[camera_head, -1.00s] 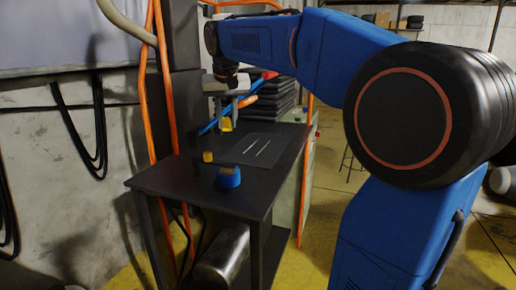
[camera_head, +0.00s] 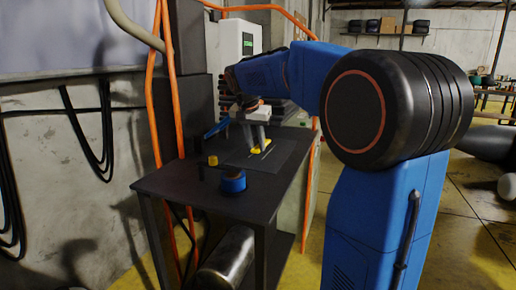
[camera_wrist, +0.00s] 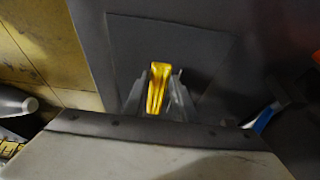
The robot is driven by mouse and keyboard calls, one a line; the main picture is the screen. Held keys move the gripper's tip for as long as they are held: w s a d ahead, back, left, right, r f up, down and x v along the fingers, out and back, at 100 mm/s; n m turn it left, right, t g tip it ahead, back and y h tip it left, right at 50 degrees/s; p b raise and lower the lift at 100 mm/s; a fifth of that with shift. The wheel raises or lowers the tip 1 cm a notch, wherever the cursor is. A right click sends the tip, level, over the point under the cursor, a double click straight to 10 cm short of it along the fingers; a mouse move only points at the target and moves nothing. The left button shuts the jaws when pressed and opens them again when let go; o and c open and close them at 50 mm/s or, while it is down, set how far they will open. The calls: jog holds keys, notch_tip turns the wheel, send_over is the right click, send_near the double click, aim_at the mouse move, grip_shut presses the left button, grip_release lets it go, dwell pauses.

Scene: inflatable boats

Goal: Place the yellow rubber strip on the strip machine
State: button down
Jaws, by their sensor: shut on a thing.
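My gripper (camera_head: 256,141) points down over the dark bench and is shut on the yellow rubber strip (camera_head: 262,152). The strip also shows in the wrist view (camera_wrist: 158,84), upright in the picture between the two grey fingers (camera_wrist: 158,103). A dark flat plate (camera_head: 289,148) with a thin white line lies on the bench below the strip. I cannot tell whether the strip touches the plate. I cannot tell for sure which part here is the strip machine. A white box with a green screen (camera_head: 248,42) stands behind my arm.
A blue round container (camera_head: 232,182) and a small yellow piece (camera_head: 212,160) stand on the bench (camera_head: 185,184) left of the plate. A blue bar (camera_head: 214,130) lies behind. Orange cables (camera_head: 157,90) hang at the left. The front right of the bench is clear.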

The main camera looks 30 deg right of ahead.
aim_at(258, 147)
jog(key=shift+w+d+f, duration=0.6)
jog(key=shift+w+d, duration=0.1)
jog(key=shift+w, duration=0.2)
jog(key=w+d+f, duration=0.2)
jog(key=w, duration=0.1)
jog(key=shift+f, duration=0.25)
jog(key=shift+s, duration=0.1)
jog(key=shift+f, duration=0.1)
jog(key=c, duration=1.5)
grip_release()
jog(key=shift+o, duration=0.2)
jog(key=v, duration=1.2)
